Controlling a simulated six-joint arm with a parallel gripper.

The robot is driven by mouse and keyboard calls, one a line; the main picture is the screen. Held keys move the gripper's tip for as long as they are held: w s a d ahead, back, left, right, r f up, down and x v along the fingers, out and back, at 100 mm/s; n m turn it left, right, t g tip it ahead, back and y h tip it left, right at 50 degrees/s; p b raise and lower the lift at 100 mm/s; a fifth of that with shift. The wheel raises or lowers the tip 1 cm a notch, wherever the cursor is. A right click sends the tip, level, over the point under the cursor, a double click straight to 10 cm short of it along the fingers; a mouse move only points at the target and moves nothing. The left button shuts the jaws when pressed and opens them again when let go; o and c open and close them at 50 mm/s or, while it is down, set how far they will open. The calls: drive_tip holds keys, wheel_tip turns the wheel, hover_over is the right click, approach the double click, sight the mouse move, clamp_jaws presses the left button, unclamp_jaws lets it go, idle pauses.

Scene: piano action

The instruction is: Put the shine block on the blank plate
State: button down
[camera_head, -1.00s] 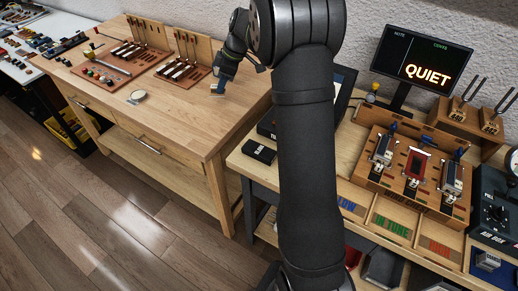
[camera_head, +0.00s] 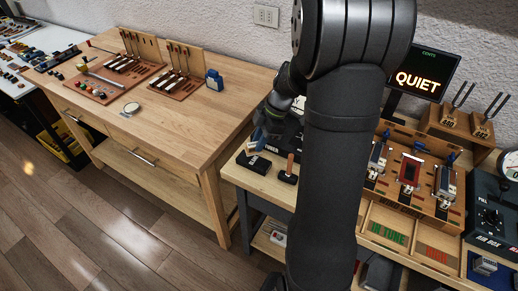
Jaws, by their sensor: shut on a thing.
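My gripper (camera_head: 262,137) is at the left end of the right-hand bench, left of my dark arm. It is small and dark here, and it is shut on a small bluish block that I take for the shine block; the fingers mostly hide it. The gripper is just above and behind a low black plate (camera_head: 253,164) with white lettering too small to read. I take this for the blank plate, but cannot be sure. A gap between the held block and the plate cannot be judged from this view.
A black piece with an upright brown handle (camera_head: 288,172) stands right of the plate. A screen (camera_head: 420,72) reads QUIET. My arm hides the bench's middle.

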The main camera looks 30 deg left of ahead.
drive_tip(key=shift+f, duration=1.85)
drive_tip(key=shift+f, duration=0.2)
drive_tip(key=c, duration=1.3)
unclamp_jaws()
drive_tip(key=shift+o, duration=0.2)
drive_tip(key=shift+r, duration=0.15)
drive_tip(key=v, duration=1.2)
